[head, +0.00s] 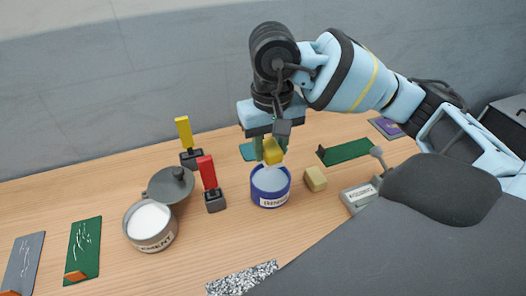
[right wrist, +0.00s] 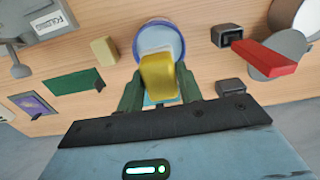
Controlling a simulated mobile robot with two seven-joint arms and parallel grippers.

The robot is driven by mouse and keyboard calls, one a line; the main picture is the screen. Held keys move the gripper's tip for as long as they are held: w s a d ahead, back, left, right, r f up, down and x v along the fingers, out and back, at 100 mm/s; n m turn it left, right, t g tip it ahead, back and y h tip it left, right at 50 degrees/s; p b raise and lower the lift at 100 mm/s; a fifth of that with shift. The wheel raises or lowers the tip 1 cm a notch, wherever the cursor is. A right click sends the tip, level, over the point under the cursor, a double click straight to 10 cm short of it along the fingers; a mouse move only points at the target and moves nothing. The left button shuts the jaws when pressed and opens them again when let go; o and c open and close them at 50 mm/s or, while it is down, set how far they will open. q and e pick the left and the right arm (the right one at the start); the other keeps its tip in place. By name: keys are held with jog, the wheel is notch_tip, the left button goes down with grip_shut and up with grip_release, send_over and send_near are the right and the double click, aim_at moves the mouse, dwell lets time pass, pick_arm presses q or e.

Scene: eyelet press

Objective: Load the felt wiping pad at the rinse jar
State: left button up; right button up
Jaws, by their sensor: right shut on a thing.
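The blue rinse jar (head: 271,198) stands on the bench with a label on its front and pale contents; it also shows in the right wrist view (right wrist: 178,32). My right gripper (head: 271,150) points down over the jar, its green fingers shut on a yellow block with a pale lower end, apparently the felt wiping pad (head: 273,156). In the right wrist view the pad (right wrist: 158,76) hides part of the jar mouth. The pad's pale end is at the mouth; I cannot tell whether it touches the contents. My left gripper is out of view.
A beige block (head: 315,179) lies right of the jar. A red-handled tool (head: 207,173) and a yellow-handled tool (head: 184,132) stand in dark holders to the left, near an open cement pot (head: 150,239). A grey labelled box (head: 360,195) is on the right.

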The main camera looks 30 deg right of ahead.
aim_at(271, 160)
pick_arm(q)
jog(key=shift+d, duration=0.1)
pick_arm(e)
jog(key=shift+d+f, duration=0.1)
